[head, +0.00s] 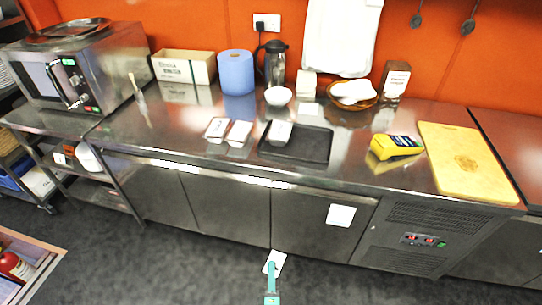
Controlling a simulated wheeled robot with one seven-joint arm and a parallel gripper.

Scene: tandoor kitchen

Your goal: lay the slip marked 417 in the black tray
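The black tray (312,151) lies flat on the steel counter, near its front edge. A white slip-like piece (280,132) lies in the tray's back left part. Two more white slips, one on the left (216,129) and one on the right (239,133), lie side by side on the counter left of the tray. My teal gripper (271,267) is at the bottom of the view, in front of the cabinets and well short of the tray. It appears shut on a white slip (276,257) at its tip. No number is legible on any slip.
A white bowl (278,96), blue roll (236,73) and dark jug (275,62) stand behind the tray. A yellow-and-black device (394,147) and cutting board (467,161) are to its right. A white sheet (341,215) is on a cabinet door.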

